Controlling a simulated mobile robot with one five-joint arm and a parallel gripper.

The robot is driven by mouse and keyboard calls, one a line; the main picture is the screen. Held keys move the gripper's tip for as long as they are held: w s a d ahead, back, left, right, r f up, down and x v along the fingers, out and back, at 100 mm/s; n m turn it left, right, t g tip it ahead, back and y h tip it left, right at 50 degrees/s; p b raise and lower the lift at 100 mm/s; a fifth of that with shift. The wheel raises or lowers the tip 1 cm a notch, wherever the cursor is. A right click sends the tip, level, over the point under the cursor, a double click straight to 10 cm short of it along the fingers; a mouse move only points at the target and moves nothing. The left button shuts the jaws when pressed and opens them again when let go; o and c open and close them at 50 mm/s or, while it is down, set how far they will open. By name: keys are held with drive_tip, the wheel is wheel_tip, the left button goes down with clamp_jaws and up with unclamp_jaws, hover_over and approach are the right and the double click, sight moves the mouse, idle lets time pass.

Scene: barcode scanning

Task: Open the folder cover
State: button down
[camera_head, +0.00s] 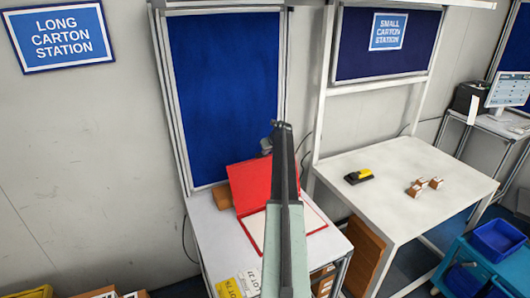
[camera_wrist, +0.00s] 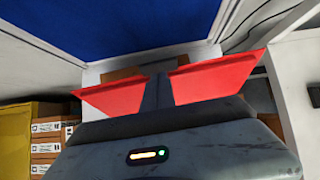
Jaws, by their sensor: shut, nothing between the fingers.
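The red folder lies on the small white table below the blue board, with its red cover (camera_head: 250,184) raised and leaning back at the far side. Its white inside (camera_head: 254,228) and part of a red rim (camera_head: 314,220) show; my arm hides its middle. My gripper (camera_head: 268,143) shows small at the arm's far end, above the cover. In the wrist view the shut, empty fingers (camera_wrist: 158,92) stand in front of the red cover (camera_wrist: 115,96), which shows on both sides of them. Whether they touch it, I cannot tell.
A brown box (camera_head: 222,197) stands behind the folder's left side. Yellow and white lot labels (camera_head: 229,289) lie at the table's front. A second white table (camera_head: 405,170) to the right holds a yellow-black device (camera_head: 359,176) and small brown boxes (camera_head: 414,190). Blue bins (camera_head: 498,240) stand lower right.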

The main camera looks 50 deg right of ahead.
drive_tip(key=s+a, duration=0.5)
drive_tip(key=s, duration=0.6)
drive_tip(key=shift+s+r+p, duration=0.35)
drive_tip(key=shift+r, duration=0.1)
drive_tip(key=shift+a, duration=0.1)
